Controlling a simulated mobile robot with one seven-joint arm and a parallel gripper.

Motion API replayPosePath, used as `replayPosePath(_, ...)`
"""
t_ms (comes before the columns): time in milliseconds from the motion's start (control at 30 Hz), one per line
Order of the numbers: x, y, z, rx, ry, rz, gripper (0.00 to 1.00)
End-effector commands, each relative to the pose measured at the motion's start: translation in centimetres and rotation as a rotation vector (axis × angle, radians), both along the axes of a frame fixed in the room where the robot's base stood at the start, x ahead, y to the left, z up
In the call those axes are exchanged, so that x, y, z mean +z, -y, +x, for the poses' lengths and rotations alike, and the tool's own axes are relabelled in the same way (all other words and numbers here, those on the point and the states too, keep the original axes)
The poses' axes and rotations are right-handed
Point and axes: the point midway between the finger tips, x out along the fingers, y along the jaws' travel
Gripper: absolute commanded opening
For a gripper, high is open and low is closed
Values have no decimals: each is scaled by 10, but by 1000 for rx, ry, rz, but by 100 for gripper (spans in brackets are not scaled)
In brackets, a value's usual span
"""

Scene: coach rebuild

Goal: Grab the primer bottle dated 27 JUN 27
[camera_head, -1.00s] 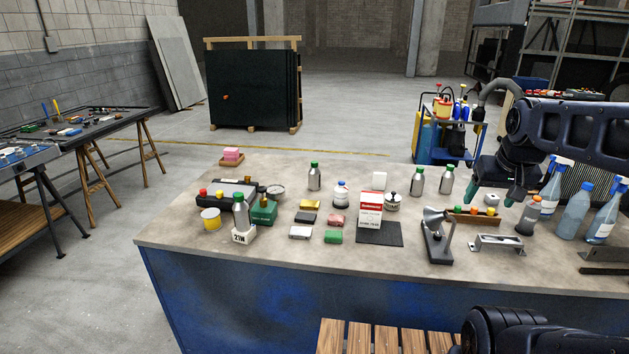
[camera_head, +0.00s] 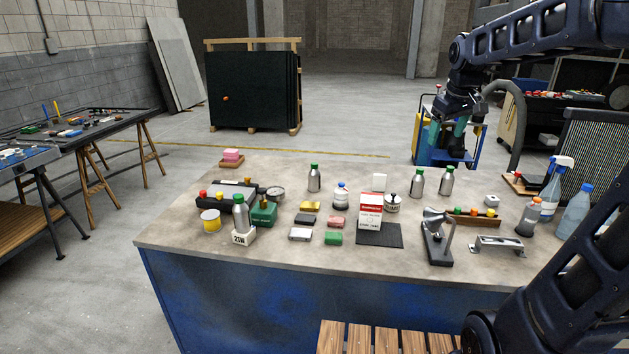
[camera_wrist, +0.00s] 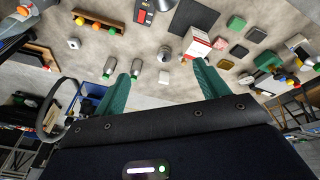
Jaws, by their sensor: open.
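Several silver bottles with green caps stand on the bench: one at the back left (camera_head: 314,179), two at the back right (camera_head: 418,184) (camera_head: 446,182), and one (camera_head: 240,214) at the front left in a white holder marked with what looks like 23W. No date is legible on any of them, so I cannot tell which is dated 27 JUN 27. My gripper (camera_head: 450,140) is open and empty, above and beyond the bench's back edge. In the wrist view, its green fingers (camera_wrist: 163,88) are spread, with two silver bottles (camera_wrist: 109,67) (camera_wrist: 135,68) near the left finger.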

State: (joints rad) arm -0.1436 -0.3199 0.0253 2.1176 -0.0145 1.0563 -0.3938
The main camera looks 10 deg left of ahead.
Motion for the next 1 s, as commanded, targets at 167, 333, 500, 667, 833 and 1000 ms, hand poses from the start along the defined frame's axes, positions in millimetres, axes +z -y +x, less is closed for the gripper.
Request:
replayPosePath(167,6,-31,54,147,-29,-37,73)
replayPosePath(333,7,-63,101,287,-53,-69,73)
replayPosePath(500,0,-100,147,427,-76,-98,73)
replayPosePath(667,-11,-137,187,559,-96,-123,73)
replayPosePath(833,-30,-180,227,701,-120,-146,73)
replayPosePath(1000,-54,-224,262,841,-140,-167,73)
